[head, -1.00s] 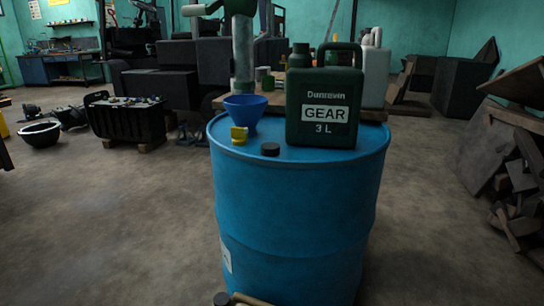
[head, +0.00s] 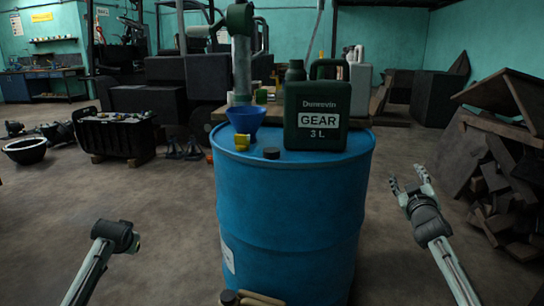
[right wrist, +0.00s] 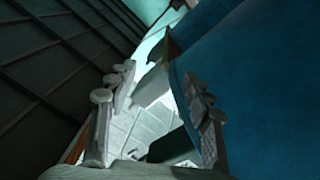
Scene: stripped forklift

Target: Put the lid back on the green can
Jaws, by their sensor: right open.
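The green can (head: 318,118), labelled GEAR 3 L, stands upright on the blue drum (head: 290,210). Its handle is at the top, and its neck (head: 295,72) rises at the left. The neck's opening is not visible from here. A small dark round lid (head: 271,153) lies on the drum top, left of the can and near the front rim. My right gripper (head: 407,178) is open and empty, right of the drum and lower than its top. The right wrist view shows its fingers (right wrist: 155,105) apart beside the drum's blue wall. My left arm shows at lower left, but its gripper is not visible.
A blue funnel (head: 245,119) and a small yellow item (head: 242,142) stand left of the lid. A pale jug (head: 360,85) is behind the can. Stacked planks (head: 490,175) lie at right.

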